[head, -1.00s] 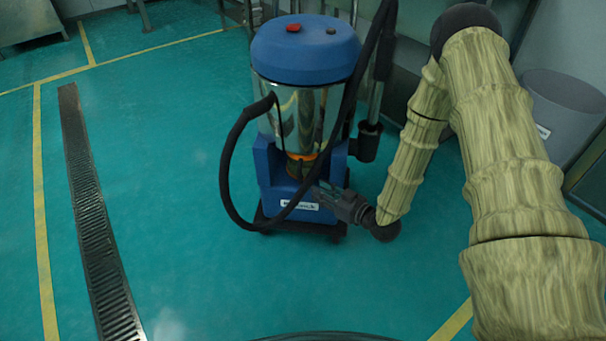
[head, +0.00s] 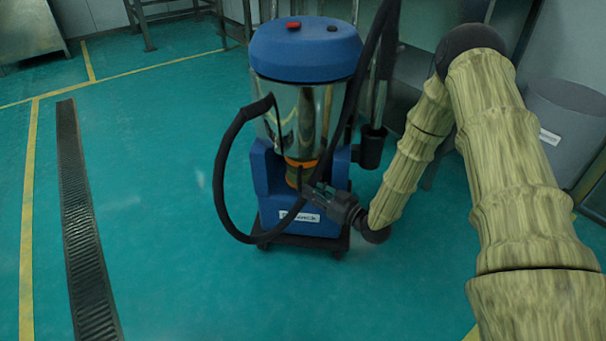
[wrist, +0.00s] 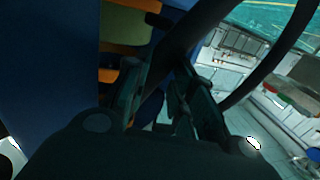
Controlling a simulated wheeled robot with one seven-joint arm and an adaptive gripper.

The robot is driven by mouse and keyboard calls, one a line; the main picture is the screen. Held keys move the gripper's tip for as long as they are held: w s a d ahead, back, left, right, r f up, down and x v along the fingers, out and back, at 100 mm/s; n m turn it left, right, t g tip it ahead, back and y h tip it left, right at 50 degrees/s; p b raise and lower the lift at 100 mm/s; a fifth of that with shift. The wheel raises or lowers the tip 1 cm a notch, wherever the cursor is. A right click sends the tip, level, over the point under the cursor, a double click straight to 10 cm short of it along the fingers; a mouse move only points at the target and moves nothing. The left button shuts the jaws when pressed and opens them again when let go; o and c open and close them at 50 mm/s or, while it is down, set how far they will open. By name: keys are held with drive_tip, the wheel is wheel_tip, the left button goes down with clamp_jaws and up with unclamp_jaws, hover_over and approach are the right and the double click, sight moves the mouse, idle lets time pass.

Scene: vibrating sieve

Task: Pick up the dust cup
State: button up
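The dust cup, with an orange rim and olive body, sits in the blue vacuum's lower recess under the clear cylinder. It shows in the head view (head: 293,178) and at the top of the wrist view (wrist: 125,24). My gripper (head: 312,190) is beside the recess at its right, close to the cup. In the wrist view my gripper (wrist: 160,85) has its fingers spread, with nothing visibly held between them. The cup lies beyond the fingertips, up and left. Part of the cup is hidden by the blue housing and gripper. Contact cannot be told.
The blue vacuum (head: 304,52) stands on a wheeled base. Its black hose (head: 219,190) loops across the front, close to my gripper. A grey bin (head: 565,125) stands at the right. A floor drain (head: 82,230) runs at the left; the green floor between is clear.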

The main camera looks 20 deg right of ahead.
sight(300, 189)
drive_tip(key=b+x, duration=0.2)
drive_tip(key=x, duration=0.1)
drive_tip(key=b+x, duration=0.1)
drive_tip(key=x, duration=0.1)
drive_tip(key=shift+a+f, duration=0.15)
drive_tip(key=shift+f, duration=0.15)
drive_tip(key=shift+w+a+r, duration=0.1)
drive_tip(key=shift+w+a, duration=0.05)
drive_tip(key=shift+w, duration=0.1)
drive_tip(key=shift+c, duration=0.4)
clamp_jaws()
